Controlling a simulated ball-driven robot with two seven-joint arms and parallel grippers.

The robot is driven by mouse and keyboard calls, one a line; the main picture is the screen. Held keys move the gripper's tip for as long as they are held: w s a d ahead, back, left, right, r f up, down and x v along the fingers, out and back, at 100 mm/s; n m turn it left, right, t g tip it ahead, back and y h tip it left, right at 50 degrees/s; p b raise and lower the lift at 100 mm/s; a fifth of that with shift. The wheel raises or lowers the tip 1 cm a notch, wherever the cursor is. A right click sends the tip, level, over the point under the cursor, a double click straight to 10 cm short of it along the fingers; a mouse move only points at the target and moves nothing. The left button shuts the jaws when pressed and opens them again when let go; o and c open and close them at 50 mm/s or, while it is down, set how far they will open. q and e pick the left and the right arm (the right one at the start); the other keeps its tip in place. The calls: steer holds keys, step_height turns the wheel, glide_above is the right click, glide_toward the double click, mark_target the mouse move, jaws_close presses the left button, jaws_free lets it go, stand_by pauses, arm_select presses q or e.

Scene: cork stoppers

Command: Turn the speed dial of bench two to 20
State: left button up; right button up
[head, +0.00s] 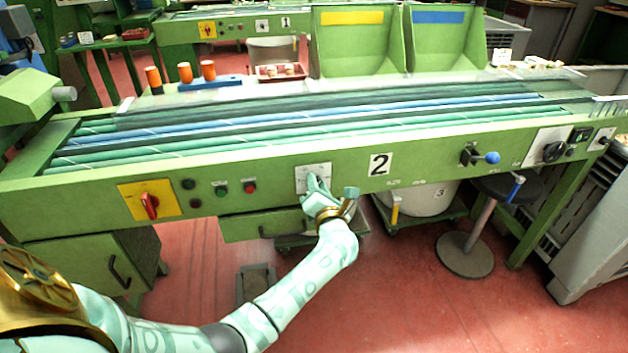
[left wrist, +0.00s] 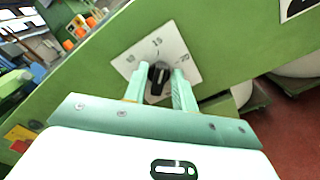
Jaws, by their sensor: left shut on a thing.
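Bench two (head: 275,193) is green, with a black "2" on a white plate (head: 380,164) on its front rail. The speed dial's white plate (head: 314,170) sits left of that number. In the left wrist view the black dial knob (left wrist: 158,74) stands on this plate, which reads 10, 15 and 20. The knob points roughly at 15, below the 20 on the right. My left gripper (head: 318,188) is shut on the knob, with one finger on each side (left wrist: 160,88). The head view hides the knob behind the gripper. My right gripper is out of view.
A red switch on a yellow plate (head: 148,201) and small push buttons (head: 221,190) are left of the dial. A blue-knobbed lever (head: 485,157) and a black knob (head: 553,151) are to the right. A drawer (head: 262,226) and a stool (head: 475,235) stand below.

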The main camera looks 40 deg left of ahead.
arm_select(q)
steer(key=shift+d+f+m+p, duration=0.15)
steer(key=shift+m+p, duration=1)
steer(key=shift+m, duration=1.05)
steer(key=shift+f+m+p, duration=0.15)
steer(key=shift+m+p, duration=0.95)
steer(key=shift+m, duration=1.1)
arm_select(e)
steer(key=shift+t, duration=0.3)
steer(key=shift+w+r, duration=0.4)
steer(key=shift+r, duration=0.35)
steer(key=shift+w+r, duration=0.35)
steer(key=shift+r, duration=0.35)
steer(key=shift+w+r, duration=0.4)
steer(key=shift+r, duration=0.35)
arm_select(q)
steer(key=o, duration=0.7)
